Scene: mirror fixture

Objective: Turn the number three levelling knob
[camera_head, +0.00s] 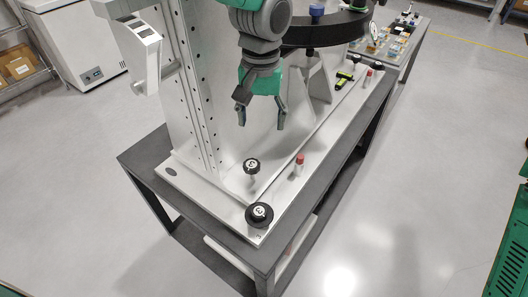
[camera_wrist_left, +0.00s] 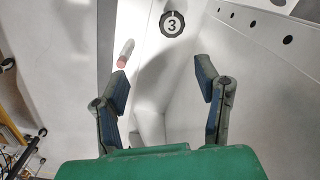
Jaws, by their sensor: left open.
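A larger black knob (camera_head: 260,213) sits at the plate's near corner. A red-capped cylinder (camera_head: 300,163) stands to the right. A tall perforated column (camera_head: 195,90) rises on the left. A black ring (camera_head: 325,30) and more knobs (camera_head: 377,65) are farther back.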

